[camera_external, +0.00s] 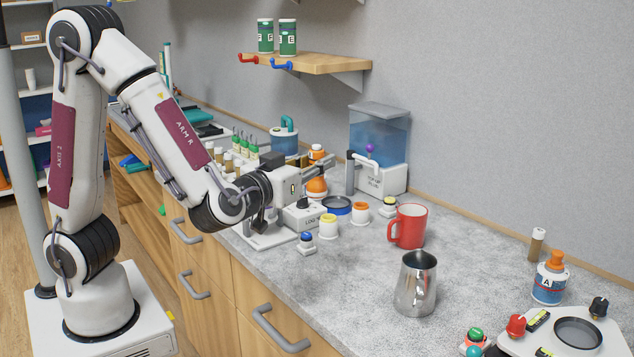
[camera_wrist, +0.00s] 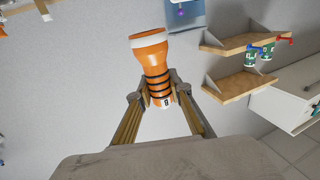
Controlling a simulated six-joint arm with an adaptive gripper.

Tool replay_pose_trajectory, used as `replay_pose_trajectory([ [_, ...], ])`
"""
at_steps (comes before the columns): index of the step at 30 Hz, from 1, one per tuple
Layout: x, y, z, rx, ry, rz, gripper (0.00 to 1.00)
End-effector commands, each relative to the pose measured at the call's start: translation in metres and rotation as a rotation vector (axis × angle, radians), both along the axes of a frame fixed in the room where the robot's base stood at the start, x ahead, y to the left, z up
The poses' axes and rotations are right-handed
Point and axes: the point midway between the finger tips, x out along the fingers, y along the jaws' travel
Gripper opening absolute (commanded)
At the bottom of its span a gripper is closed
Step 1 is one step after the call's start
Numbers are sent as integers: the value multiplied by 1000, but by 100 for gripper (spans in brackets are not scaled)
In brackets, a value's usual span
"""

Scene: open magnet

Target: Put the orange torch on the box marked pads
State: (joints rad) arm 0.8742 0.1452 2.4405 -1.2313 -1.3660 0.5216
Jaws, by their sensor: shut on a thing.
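The orange torch (camera_wrist: 153,62) fills the middle of the wrist view. It has a wide head with a pale rim and black rings around its body. My gripper (camera_wrist: 158,87) is shut on the ringed part, with a finger on each side. In the external view my gripper (camera_external: 322,172) is above the back of the worktop, and an orange shape (camera_external: 316,187) at its fingers seems to be the torch, partly hidden. I cannot make out a box marked pads in either view.
A blue tank (camera_external: 379,135) stands behind my gripper, under a wooden shelf (camera_external: 310,63) with two green cans. Small jars, a red mug (camera_external: 408,226) and a steel jug (camera_external: 415,284) stand to the right. Worktop (camera_external: 475,245) is clear beyond the mug.

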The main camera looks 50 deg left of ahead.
Motion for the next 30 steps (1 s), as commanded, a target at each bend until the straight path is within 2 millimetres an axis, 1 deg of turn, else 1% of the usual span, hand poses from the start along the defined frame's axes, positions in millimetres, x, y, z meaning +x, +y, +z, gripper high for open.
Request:
replay_pose_trajectory([
  [1, 0, 0, 7, -4, -4, 0, 0],
  [3, 0, 0, 14, -4, -4, 0, 0],
  [14, 29, 27, 13, -10, -11, 40, 0],
  [23, 62, 66, 15, -20, -19, 87, 0],
  [30, 87, 103, 16, -25, -27, 127, 0],
])
